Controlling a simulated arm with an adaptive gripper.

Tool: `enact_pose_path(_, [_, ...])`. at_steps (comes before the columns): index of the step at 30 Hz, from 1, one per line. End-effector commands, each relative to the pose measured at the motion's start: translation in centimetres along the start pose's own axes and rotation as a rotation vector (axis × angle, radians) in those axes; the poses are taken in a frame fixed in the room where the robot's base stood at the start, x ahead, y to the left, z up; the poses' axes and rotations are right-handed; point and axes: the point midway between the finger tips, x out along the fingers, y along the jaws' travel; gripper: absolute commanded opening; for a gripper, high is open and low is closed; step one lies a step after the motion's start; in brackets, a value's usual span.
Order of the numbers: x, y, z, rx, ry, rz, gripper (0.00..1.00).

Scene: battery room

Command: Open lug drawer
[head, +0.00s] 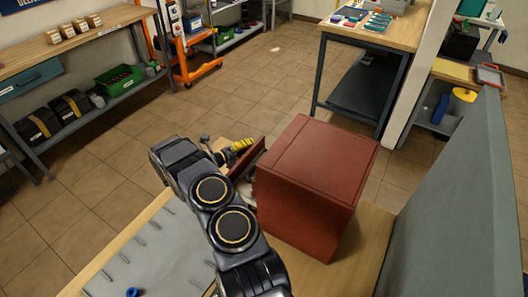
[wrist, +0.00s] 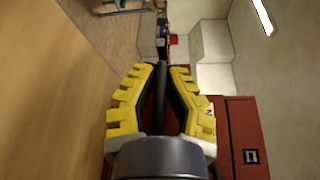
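The red cabinet (head: 315,175) stands on the wooden table. A red drawer front (head: 247,157) stands out from its left side, with a gap behind it, so a drawer is partly open. My gripper (head: 245,146) is at this front, its yellow fingers pointing right and away. In the wrist view, the two fingers of my gripper (wrist: 161,72) close in on a dark bar (wrist: 160,95), which looks like the drawer handle. The cabinet also shows at lower right there (wrist: 245,125), with a small label. My arm and gripper hide part of the drawer front.
A grey mat (head: 160,250) with slots lies left of the cabinet, with a blue ring (head: 132,292) on it. A grey panel (head: 455,190) rises at right. A workbench (head: 385,28) stands beyond open tiled floor.

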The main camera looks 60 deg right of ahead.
Motion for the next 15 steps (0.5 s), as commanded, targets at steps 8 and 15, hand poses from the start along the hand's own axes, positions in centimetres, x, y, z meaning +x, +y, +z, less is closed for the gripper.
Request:
enact_pose_path(8, [-1.2, 1.1, 3.2, -0.001, 0.006, 0.004, 0.0])
enact_pose_path(15, [-1.5, 1.2, 4.1, -0.005, 0.009, 0.003, 0.0])
